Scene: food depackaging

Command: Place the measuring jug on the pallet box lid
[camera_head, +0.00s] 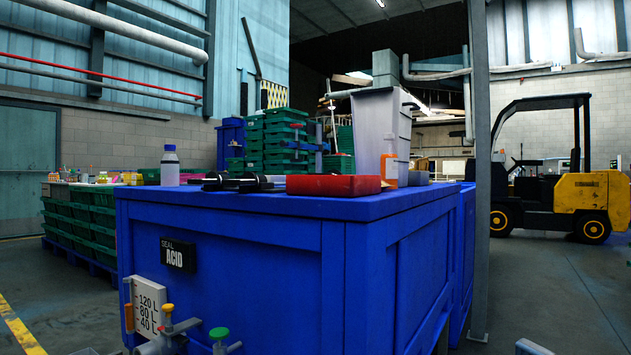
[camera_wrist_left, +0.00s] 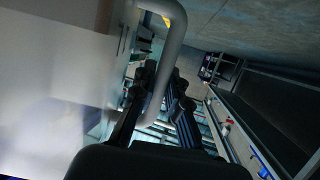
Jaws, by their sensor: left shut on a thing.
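The measuring jug shows in the left wrist view as a large pale wall (camera_wrist_left: 50,90) on the left with a grey curved handle (camera_wrist_left: 172,60). My left gripper (camera_wrist_left: 158,95) is shut on this handle, its black fingers on either side of the bar. The jug's rim and base are cut off there. I cannot make out the jug or either gripper in the head view. The blue pallet box lid (camera_head: 262,207) tops the large blue box in the middle of the head view. My right gripper is not in view.
On the lid stand a white bottle (camera_head: 170,166), black tools (camera_head: 240,182), a red tray (camera_head: 333,185) and an orange-and-white bottle (camera_head: 389,168). A tall pale container (camera_head: 370,120) rises behind the tray. Bare lid shows along the front edge. Valves (camera_head: 165,335) stick out at the front lower left.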

